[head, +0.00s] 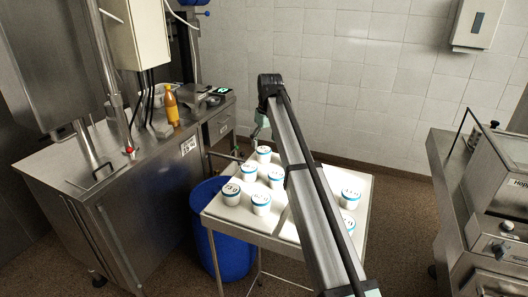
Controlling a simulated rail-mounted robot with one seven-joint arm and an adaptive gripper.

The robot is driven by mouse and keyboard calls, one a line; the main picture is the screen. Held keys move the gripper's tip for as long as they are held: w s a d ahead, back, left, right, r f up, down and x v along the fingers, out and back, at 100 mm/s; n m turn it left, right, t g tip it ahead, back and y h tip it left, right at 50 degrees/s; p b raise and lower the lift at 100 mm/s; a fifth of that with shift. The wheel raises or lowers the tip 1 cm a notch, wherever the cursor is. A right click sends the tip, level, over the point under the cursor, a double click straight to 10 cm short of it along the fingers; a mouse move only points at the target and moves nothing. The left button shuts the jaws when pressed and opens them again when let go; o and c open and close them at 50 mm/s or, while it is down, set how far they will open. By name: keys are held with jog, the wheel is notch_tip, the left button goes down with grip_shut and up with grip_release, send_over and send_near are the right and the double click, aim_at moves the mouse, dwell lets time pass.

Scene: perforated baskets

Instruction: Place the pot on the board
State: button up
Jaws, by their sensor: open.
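Several white pots with blue rims and dark markings on their lids stand upright on a pale board-like tabletop (222,217). One pot (264,154) is at the back, another pot (231,194) is at the front left, and one more pot (350,199) is at the right. I cannot tell which pot is meant, or whether this top is the board. My gripper (259,132) hangs at the far end of my arm, just above and behind the back pot. It is open and small in view. My arm crosses the tabletop and hides its middle and some pots.
A steel counter (60,165) at left carries an orange bottle (171,106) and a scale (220,92). A blue bin (230,250) stands under the table's left side. A steel machine (495,185) stands at right. A tiled wall is behind.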

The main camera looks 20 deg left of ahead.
aim_at(266, 151)
notch_tip(266, 151, up, 7)
jog(key=b, duration=0.1)
jog(key=shift+s+d, duration=0.25)
jog(key=shift+d, duration=0.1)
jog(key=shift+f, duration=0.1)
